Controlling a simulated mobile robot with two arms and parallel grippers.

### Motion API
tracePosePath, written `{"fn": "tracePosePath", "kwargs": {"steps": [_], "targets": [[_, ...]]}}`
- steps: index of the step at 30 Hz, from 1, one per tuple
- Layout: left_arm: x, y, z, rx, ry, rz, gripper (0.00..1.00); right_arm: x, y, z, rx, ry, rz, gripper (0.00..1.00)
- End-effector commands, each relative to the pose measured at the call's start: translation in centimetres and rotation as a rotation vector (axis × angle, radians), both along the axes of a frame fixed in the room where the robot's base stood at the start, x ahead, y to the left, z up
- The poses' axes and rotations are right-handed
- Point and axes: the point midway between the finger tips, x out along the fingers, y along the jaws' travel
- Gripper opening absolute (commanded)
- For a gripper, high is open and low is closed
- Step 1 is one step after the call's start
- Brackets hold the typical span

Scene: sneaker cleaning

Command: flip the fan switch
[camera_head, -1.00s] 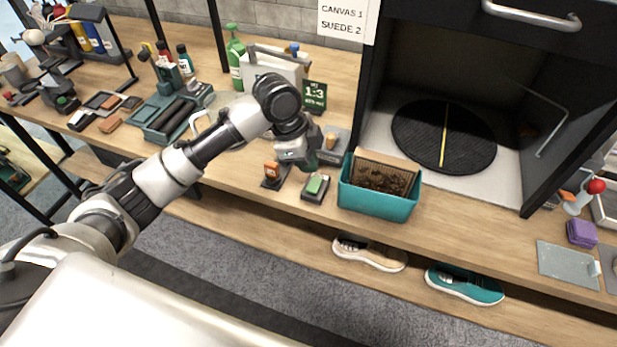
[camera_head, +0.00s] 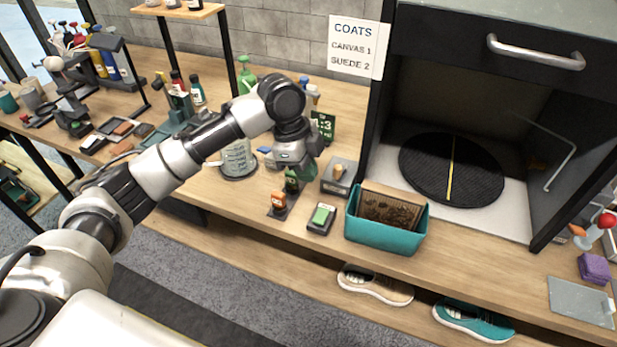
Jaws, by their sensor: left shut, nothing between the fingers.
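My left gripper (camera_head: 291,184) hangs down from its arm over the bench, its dark fingertips shut and empty. It is just behind an orange switch-like piece (camera_head: 278,201) on a small dark plate; I cannot tell whether they touch. Right of that, a green pad (camera_head: 321,216) sits in a dark block. Behind it, a grey box (camera_head: 337,177) carries a tan knob. No label that I can read shows which of these is the fan switch. My right gripper is out of view.
A teal bin (camera_head: 386,236) stands right of these pieces, before the open dark cabinet with a round black mat (camera_head: 451,170). A measuring beaker (camera_head: 238,161) stands left of the gripper, partly behind my arm. Shoes (camera_head: 375,284) lie on the lower shelf.

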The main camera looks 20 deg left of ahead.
Motion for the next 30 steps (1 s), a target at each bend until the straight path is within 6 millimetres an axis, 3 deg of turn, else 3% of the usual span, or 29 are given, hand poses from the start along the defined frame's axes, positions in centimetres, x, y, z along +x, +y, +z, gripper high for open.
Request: {"fn": "tracePosePath", "kwargs": {"steps": [11, 15, 21, 30], "targets": [[-0.2, -2.4, -7.7, -0.001, 0.005, -0.002, 0.00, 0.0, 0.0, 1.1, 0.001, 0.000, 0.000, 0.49], [-0.2, -2.3, -9.8, 0.000, 0.003, 0.000, 0.00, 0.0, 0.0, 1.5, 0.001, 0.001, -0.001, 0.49], [-0.1, -2.3, -11.3, 0.000, 0.000, 0.000, 0.00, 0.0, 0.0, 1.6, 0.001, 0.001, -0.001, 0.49], [-0.1, -2.3, -11.6, 0.000, -0.001, -0.001, 0.00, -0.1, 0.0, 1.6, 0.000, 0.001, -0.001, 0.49]]}}
